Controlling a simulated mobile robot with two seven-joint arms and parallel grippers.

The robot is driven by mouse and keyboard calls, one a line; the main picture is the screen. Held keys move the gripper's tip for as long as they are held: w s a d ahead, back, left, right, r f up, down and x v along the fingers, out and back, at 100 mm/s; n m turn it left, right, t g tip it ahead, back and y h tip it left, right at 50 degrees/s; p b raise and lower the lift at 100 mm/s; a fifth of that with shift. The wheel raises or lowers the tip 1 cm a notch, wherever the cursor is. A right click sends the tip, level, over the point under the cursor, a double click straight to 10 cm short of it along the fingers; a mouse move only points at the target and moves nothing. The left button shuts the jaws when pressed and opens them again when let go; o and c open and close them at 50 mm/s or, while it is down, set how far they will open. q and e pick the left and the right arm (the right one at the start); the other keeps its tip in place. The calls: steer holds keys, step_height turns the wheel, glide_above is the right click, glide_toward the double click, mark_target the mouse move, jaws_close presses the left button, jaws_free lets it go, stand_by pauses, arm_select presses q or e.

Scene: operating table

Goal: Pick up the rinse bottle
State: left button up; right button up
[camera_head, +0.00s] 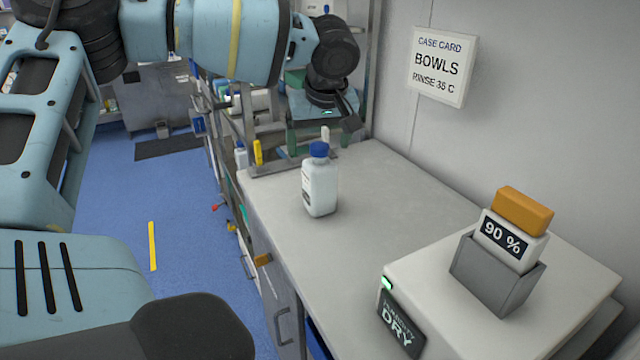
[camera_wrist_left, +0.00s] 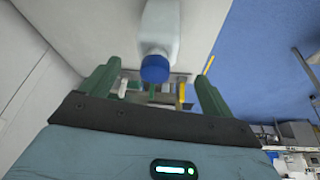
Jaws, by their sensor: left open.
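The rinse bottle (camera_head: 319,188) is white with a blue cap and a label, and stands upright on the grey counter. My left gripper (camera_head: 319,138) is open and empty, just behind the bottle near the height of its cap. In the left wrist view the bottle (camera_wrist_left: 161,28) shows beyond the gap between the two green fingers of the gripper (camera_wrist_left: 156,72), its blue cap toward me. The fingers appear apart from it. My right gripper is not in view.
A white unit marked DRY (camera_head: 402,325) stands on the counter (camera_head: 385,200) at the front right. It carries a grey holder (camera_head: 495,280) with a 90 % block and an orange block. A rack (camera_head: 265,170) lies at the counter's far end. A wall sign (camera_head: 441,66) hangs right.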

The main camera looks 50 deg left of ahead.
mark_target(318, 156)
arm_select(q)
steer(key=shift+w+x, duration=0.2)
steer(key=shift+x, duration=2.65)
steer(key=shift+a+r, duration=0.1)
steer(key=shift+c, duration=0.5)
steer(key=shift+r, duration=0.1)
jaws_close()
